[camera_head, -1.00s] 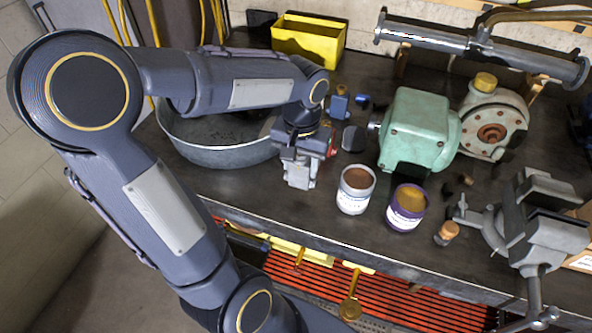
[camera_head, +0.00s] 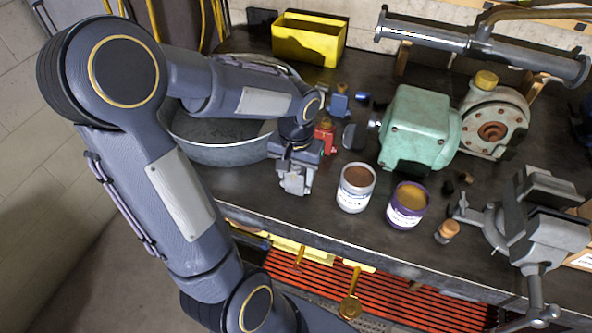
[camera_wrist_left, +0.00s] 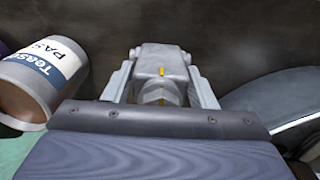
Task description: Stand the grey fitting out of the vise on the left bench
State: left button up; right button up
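The grey fitting (camera_head: 293,184) is a small blocky metal piece at my left gripper, near the bench's front edge. In the left wrist view the fitting (camera_wrist_left: 162,66) carries a yellow mark and sits between both fingertips, which appear to touch its sides. My left gripper (camera_head: 294,166) points down and looks shut on it. I cannot tell whether the fitting's underside touches the dark bench (camera_head: 258,192). The grey vise (camera_head: 541,222) stands at the right, with no fitting seen in its jaws. My right gripper is not in view.
A brown-topped can (camera_head: 355,188) and a purple can (camera_head: 406,206) stand right of the gripper. A metal basin (camera_head: 215,153) is close on its left. A red part (camera_head: 325,136) and a green motor (camera_head: 418,128) stand behind. A yellow bin (camera_head: 308,40) is at the back.

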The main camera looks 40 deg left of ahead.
pick_arm(q)
jog(key=shift+o, duration=1.4)
jog(key=shift+r, duration=0.2)
notch_tip(320, 180, up, 12)
jog(key=shift+f+p, duration=0.15)
jog(key=shift+p, duration=0.15)
jog(key=s+d+f+m+t+h, duration=0.1)
jog(key=s+d+t+h, duration=0.1)
jog(key=s+d, duration=0.2)
jog(key=s+d+f+m+t+h, duration=0.1)
jog(key=s+d+f+t, duration=0.1)
jog(key=s+d, duration=0.3)
jog(key=s+t, duration=0.1)
jog(key=s, duration=0.1)
jog(key=shift+s+f+t+h, duration=0.15)
jog(key=shift+s+t+h, duration=0.15)
jog(key=shift+s+h, duration=0.1)
